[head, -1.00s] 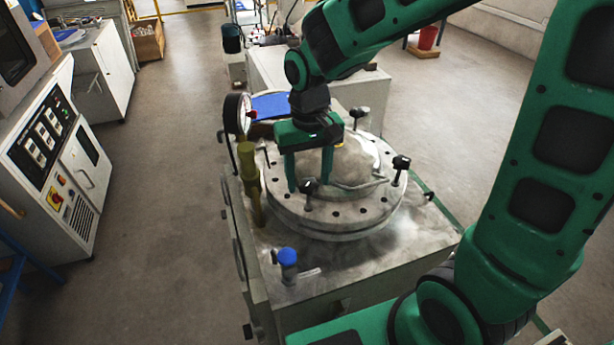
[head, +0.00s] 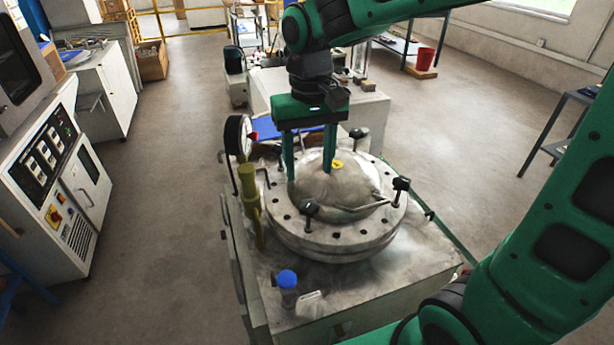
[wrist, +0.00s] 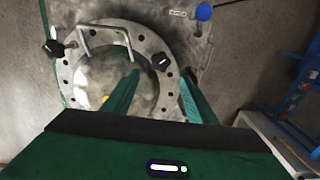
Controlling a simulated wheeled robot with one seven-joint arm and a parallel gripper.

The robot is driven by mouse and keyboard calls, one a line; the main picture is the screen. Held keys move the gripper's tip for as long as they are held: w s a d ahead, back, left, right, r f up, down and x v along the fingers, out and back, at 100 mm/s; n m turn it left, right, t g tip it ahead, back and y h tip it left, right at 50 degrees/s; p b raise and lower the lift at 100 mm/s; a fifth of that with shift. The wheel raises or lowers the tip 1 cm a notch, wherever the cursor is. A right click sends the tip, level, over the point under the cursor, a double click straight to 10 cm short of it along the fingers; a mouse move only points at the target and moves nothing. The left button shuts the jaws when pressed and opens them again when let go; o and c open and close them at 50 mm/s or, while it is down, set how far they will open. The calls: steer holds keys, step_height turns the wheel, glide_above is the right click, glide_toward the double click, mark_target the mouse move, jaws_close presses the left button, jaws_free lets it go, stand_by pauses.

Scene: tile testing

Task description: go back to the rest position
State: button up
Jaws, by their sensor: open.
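My gripper (head: 311,172) points down over the left part of a round metal lid (head: 345,183) on the machine. Its two green fingers are apart, with nothing seen between them. In the wrist view my gripper (wrist: 155,95) is also open, its fingers above the lid's bolt ring (wrist: 160,50). I cannot tell the exact height of the fingertips above the lid.
A pressure gauge (head: 238,136) and a brass-coloured valve (head: 249,195) stand left of the lid. Black clamp knobs (head: 401,184) rise from its rim. A blue-capped fitting (head: 287,282) stands at the front. A control cabinet (head: 55,180) is at the left; the floor between is clear.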

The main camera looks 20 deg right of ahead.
steer(key=shift+r, duration=0.4)
steer(key=s+d+m, duration=0.1)
steer(key=s+d, duration=0.1)
steer(key=d, duration=0.2)
steer(key=s+d+m, duration=0.1)
steer(key=s+d, duration=0.1)
steer(key=d, duration=0.3)
steer(key=s+d+f+m, duration=0.1)
steer(key=d, duration=0.4)
steer(key=shift+s, duration=0.4)
steer(key=s+d+f+m, duration=0.3)
steer(key=s+d+f, duration=0.1)
steer(key=s+d, duration=0.6)
steer(key=s, duration=0.3)
steer(key=shift+s+d+m, duration=0.15)
steer(key=shift+s+m, duration=0.15)
steer(key=shift+s, duration=0.1)
steer(key=shift+f, duration=0.1)
steer(key=shift+w+f, duration=0.25)
steer(key=shift+w, duration=0.4)
